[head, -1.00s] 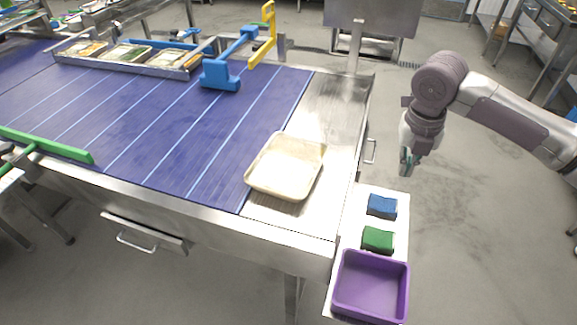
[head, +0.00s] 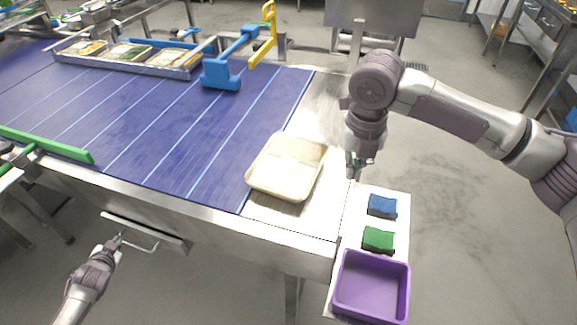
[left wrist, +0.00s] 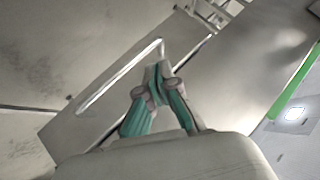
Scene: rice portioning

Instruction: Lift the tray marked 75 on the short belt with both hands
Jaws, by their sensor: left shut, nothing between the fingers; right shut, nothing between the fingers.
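A cream-coloured tray (head: 288,166) sits at the right end of the blue belt (head: 165,135), partly on the steel plate beyond it. I cannot read a marking on it. My right gripper (head: 354,172) is shut and empty, just right of the tray and apart from it, above the table's right edge. My left gripper (head: 119,237) is shut and empty at the lower left, in front of the table near a drawer handle (head: 140,245). In the left wrist view its fingers (left wrist: 158,80) meet in front of steel panels.
A side shelf holds a blue sponge (head: 382,206), a green sponge (head: 378,240) and a purple bin (head: 371,287). A blue and yellow guide (head: 222,75) stands at the belt's far side. A filled food carrier (head: 128,56) lies behind. A green bar (head: 45,144) edges the belt's near left.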

